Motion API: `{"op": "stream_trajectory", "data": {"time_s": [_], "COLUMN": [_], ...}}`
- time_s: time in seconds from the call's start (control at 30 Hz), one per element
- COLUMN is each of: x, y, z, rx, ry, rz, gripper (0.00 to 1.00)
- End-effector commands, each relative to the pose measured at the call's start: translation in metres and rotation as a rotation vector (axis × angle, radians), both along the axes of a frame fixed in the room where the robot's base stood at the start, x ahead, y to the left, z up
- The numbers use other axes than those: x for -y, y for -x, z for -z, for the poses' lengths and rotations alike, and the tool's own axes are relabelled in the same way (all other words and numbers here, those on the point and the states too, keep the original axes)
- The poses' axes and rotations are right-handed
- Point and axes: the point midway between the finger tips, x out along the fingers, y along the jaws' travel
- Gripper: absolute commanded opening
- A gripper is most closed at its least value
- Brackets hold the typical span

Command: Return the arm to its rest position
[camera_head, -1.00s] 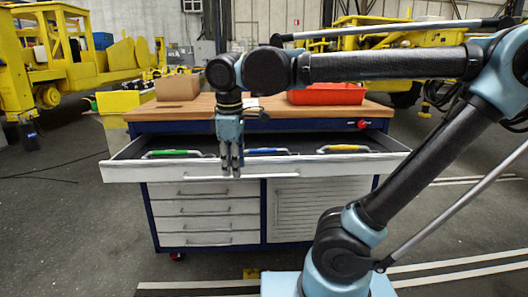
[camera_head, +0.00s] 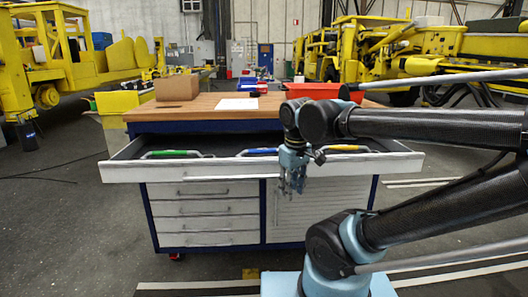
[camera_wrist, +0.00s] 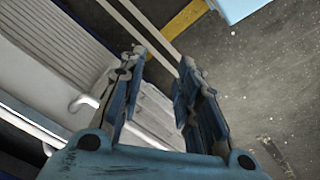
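My gripper (camera_head: 292,190) hangs pointing down in front of the workbench's open top drawer (camera_head: 215,172), right of the middle of its front. In the wrist view my gripper (camera_wrist: 165,65) has its two fingers apart with nothing between them. Under it I see the workbench front and the dark floor.
The drawer holds tools with green (camera_head: 175,153), blue (camera_head: 262,151) and yellow (camera_head: 348,148) handles. On the wooden top stand a cardboard box (camera_head: 177,88), white paper (camera_head: 237,104) and a red bin (camera_head: 312,91). Yellow machinery stands behind.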

Motion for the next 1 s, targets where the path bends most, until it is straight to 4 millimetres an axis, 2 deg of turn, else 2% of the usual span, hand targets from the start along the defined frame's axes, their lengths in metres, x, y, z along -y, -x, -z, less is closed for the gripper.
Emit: {"op": "stream_trajectory", "data": {"time_s": [0.2, 0.6, 0.8, 1.0], "x": [0.036, 0.088, 0.1, 0.103], "y": [0.003, 0.02, 0.027, 0.029], "z": [0.027, 0.076, 0.091, 0.094], "rx": [0.006, 0.024, 0.031, 0.034], "ry": [-0.029, -0.081, -0.097, -0.1], "rz": [0.182, 0.499, 0.597, 0.621], "gripper": [0.31, 0.31, 0.31, 0.31]}}
